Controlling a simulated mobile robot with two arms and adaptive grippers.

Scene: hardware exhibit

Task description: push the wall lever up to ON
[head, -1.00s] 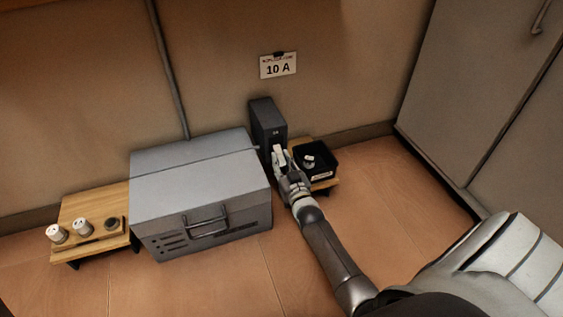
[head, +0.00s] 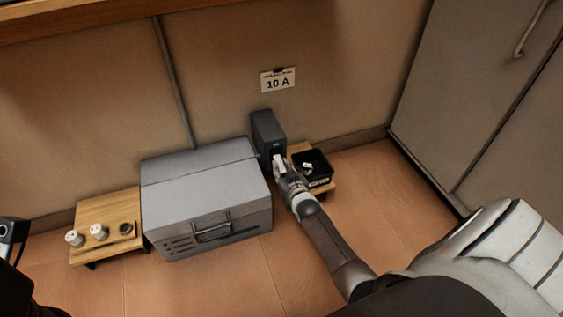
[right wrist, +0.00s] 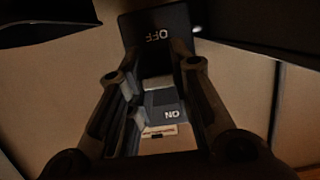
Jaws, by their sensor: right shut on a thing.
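The dark wall switch box (head: 266,128) stands against the wall right of the grey case; in the right wrist view it (right wrist: 155,22) appears upside down, with OFF at the top and ON lower in the picture. My right gripper (head: 279,164) is at the front of the box. In the right wrist view its fingers (right wrist: 155,90) flank the lever area and are shut on the lever, which is mostly hidden between them. The lever's exact angle cannot be told. Part of my left gripper (head: 12,232) shows at the left edge; its fingers are not clear.
A grey case (head: 205,190) with a handle stands close left of the box. A black tray (head: 318,178) on a small wooden stand is close on the right. Another wooden stand (head: 100,210) holds knobs at the left. A 10 A sign (head: 278,80) hangs above.

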